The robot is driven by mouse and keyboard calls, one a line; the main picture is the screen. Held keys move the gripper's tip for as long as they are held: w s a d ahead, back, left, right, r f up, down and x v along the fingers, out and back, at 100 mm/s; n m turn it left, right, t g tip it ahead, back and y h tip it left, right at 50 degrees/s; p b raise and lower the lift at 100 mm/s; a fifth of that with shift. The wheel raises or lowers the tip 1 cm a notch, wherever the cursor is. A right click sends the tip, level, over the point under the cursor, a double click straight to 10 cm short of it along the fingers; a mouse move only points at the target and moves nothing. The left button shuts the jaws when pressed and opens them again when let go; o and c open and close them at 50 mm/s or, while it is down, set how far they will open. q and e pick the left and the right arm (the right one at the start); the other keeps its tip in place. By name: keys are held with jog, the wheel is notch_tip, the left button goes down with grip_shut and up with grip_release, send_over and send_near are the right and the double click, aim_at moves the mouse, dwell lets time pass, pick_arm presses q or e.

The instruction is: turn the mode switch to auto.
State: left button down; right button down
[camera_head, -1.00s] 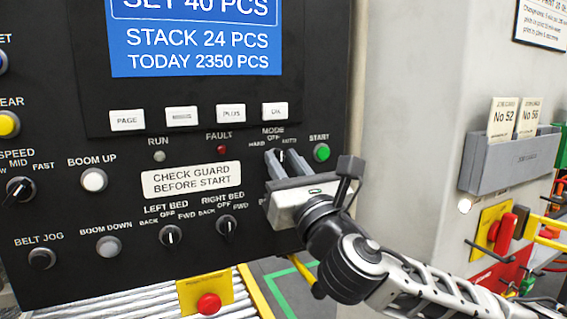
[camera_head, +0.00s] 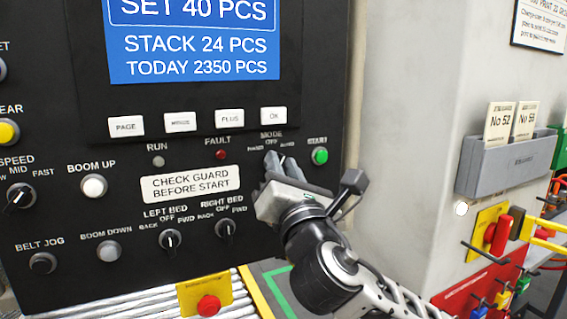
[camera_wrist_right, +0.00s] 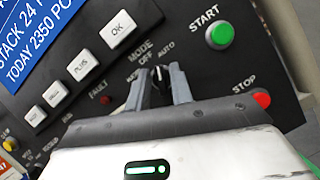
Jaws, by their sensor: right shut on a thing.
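The mode switch is a small dark knob with a pale mark, under the MODE label on the black panel. In the right wrist view the knob (camera_wrist_right: 157,74) sits between my two grey fingertips, below the OFF and AUTO lettering. I cannot tell for sure which position its mark points to. My right gripper (camera_head: 273,160) is shut on the switch, and its fingers hide most of the knob in the head view. The right gripper (camera_wrist_right: 160,82) also shows from behind in the wrist view. My left gripper is not in view.
A green START button (camera_head: 320,156) is just right of the switch. A red STOP button (camera_wrist_right: 262,99) is close to my gripper body in the wrist view. The RIGHT BED selector (camera_head: 226,230) is below left. A grey card holder (camera_head: 510,165) hangs on the wall at right.

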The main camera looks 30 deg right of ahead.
jog(key=shift+m+g+h+p, duration=0.35)
jog(key=shift+m+h+p, duration=0.15)
jog(key=shift+m, duration=0.8)
jog(key=shift+m+g+h+p, duration=0.4)
jog(key=shift+m+h, duration=0.2)
jog(key=shift+m, duration=0.7)
jog(key=c, duration=1.5)
grip_release()
